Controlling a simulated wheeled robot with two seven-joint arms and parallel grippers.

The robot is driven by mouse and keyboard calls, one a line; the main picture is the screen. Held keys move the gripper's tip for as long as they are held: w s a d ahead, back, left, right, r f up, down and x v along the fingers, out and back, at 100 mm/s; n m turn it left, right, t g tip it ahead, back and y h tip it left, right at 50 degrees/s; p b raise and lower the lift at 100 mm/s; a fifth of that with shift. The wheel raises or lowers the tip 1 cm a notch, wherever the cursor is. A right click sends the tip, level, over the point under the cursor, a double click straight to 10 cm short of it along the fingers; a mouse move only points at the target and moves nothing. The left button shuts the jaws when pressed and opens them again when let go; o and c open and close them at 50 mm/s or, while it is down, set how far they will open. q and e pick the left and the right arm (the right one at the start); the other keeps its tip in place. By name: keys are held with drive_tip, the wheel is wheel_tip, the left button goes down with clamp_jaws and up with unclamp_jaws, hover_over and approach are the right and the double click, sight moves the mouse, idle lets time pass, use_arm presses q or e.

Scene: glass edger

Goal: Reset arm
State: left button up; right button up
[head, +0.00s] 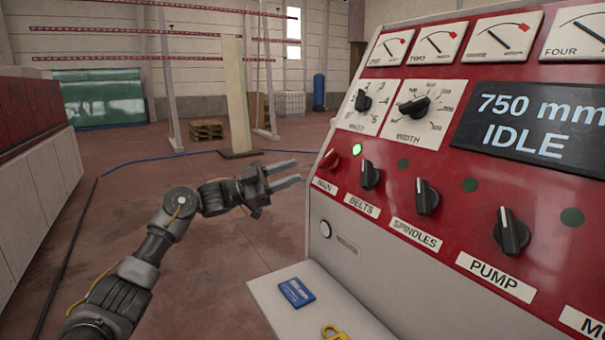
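My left arm comes in from the lower left. Its gripper (287,174) is open and empty, with two grey fingers spread apart and pointing right. It hangs in the air left of the red control panel (385,140), close to the MAIN switch (329,160), with a gap that I cannot measure. The MAIN switch is red, and a green lamp (357,149) beside it is lit. The BELTS (370,174), SPINDLES (427,197) and PUMP (512,231) knobs are black. My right gripper is not in view.
A pale shelf (275,306) below the panel holds a blue card (296,292) and a yellow padlock (334,333). The display (540,123) reads 750 mm IDLE. White and red machinery (30,160) stands at the left. The floor between is mostly open, with a blue hose (150,160).

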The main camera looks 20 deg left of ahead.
use_arm(q)
drive_tip(key=shift+s+a+f, duration=0.1)
drive_tip(key=shift+a, duration=0.15)
idle(0.3)
